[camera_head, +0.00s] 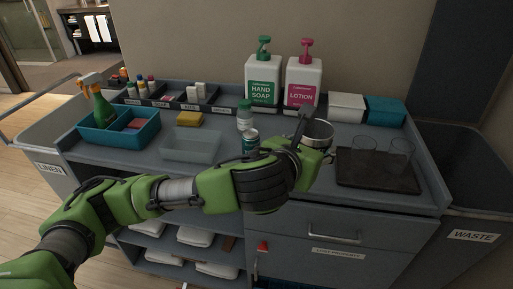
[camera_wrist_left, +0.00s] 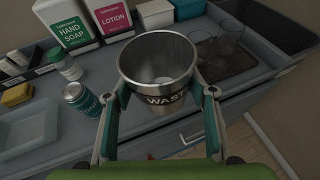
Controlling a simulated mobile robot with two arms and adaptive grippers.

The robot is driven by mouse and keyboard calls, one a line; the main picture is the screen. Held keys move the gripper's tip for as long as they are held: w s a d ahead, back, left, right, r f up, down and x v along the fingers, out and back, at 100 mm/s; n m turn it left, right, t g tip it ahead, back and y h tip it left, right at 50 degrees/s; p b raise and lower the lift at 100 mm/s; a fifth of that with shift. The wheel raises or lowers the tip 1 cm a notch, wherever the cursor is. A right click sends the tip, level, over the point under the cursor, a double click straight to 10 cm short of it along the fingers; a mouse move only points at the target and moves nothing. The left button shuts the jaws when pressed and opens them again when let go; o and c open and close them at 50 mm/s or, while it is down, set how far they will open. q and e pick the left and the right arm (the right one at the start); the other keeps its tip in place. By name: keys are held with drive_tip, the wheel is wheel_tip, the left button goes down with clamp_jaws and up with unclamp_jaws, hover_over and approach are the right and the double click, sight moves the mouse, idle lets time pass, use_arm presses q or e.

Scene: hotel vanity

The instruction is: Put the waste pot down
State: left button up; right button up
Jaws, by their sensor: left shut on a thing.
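The waste pot (camera_wrist_left: 157,60) is a metal cup with a dark band lettered "WAST…". In the left wrist view it is upright, its open top towards the camera, and nothing clear shows inside. My left gripper (camera_wrist_left: 165,97) is shut on it, a finger on each side. In the head view the pot (camera_head: 320,131) shows its rim behind my left gripper (camera_head: 309,140), near the counter (camera_head: 222,176); its lower part is hidden. I cannot tell whether its base touches the counter. My right gripper is not in view.
A can (camera_head: 250,141) and a white bottle with a green cap (camera_head: 244,116) stand left of the pot. A dark tray (camera_head: 378,180) with glasses lies to its right. Soap (camera_head: 262,82) and lotion (camera_head: 302,84) bottles stand behind. A clear bin (camera_head: 190,147) is further left.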

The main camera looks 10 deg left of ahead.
use_arm(q)
drive_tip(key=w+f, duration=0.3)
drive_tip(key=w, duration=0.1)
drive_tip(key=w+a+f+p, duration=0.1)
drive_tip(key=w+f, duration=0.2)
drive_tip(key=w, duration=0.1)
drive_tip(key=w+a+f, duration=0.1)
drive_tip(key=w+f, duration=0.2)
drive_tip(key=w, duration=0.1)
drive_tip(key=shift+w+a+p, duration=0.1)
drive_tip(key=shift+w+p, duration=0.25)
drive_tip(key=shift+p, duration=0.05)
drive_tip(key=shift+w+f, duration=0.15)
wheel_tip(320, 180, down, 3)
drive_tip(key=shift+w+f+p, duration=0.1)
drive_tip(key=shift+p, duration=0.3)
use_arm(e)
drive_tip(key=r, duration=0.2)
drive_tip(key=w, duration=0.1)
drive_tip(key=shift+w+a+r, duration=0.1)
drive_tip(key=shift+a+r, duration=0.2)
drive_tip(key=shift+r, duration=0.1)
use_arm(q)
drive_tip(key=shift+f, duration=0.15)
drive_tip(key=o, duration=1.2)
drive_tip(key=shift+f, duration=0.1)
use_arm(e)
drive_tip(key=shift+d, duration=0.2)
